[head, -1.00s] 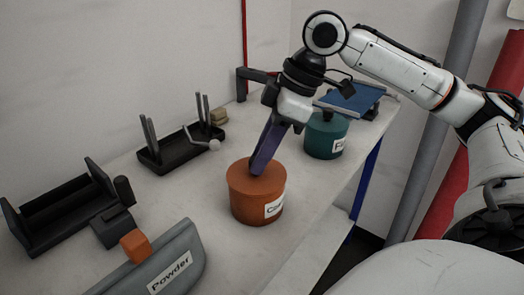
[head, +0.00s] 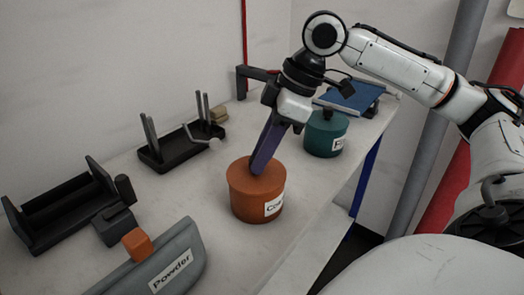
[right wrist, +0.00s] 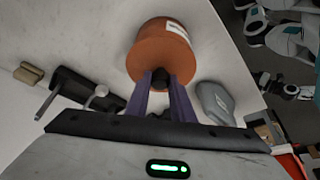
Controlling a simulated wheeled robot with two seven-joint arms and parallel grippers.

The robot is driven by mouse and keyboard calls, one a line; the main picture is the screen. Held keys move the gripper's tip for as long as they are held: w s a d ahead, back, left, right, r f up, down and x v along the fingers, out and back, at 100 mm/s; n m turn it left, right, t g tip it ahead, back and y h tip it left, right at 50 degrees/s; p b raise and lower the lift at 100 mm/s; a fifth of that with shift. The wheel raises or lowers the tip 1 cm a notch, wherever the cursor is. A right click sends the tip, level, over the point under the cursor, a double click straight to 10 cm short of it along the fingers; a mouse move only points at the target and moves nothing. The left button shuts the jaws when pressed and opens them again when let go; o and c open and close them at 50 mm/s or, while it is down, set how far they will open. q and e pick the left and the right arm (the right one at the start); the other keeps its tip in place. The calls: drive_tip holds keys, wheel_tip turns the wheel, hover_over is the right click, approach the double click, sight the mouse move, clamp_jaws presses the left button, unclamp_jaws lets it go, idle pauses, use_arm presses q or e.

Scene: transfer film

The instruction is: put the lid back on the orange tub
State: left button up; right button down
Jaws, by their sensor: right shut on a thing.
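The orange tub (head: 246,205) stands upright on the table in the middle of the head view, with a white label on its side. Its orange lid (head: 240,176) lies on top and looks level; I cannot see a gap between lid and rim. My right gripper (head: 258,171) reaches down from above with purple fingers, shut on the lid's knob. In the right wrist view the fingers stand either side of the dark knob (right wrist: 161,79), in front of the orange tub (right wrist: 158,47). My left gripper is not in view.
A teal tub (head: 325,138) stands behind to the right, near a blue tray (head: 350,97). A black rack (head: 180,152) with upright rods is at the back left. A grey Powder container (head: 155,265) and a black holder (head: 62,212) are at front left.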

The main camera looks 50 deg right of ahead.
drive_tip(key=c, duration=1)
unclamp_jaws()
drive_tip(key=shift+r, duration=0.1)
wheel_tip(320, 180, up, 5)
drive_tip(key=p, duration=0.5)
drive_tip(key=shift+p, duration=0.35)
drive_tip(key=shift+r, duration=0.9)
clamp_jaws()
drive_tip(key=shift+f, duration=0.15)
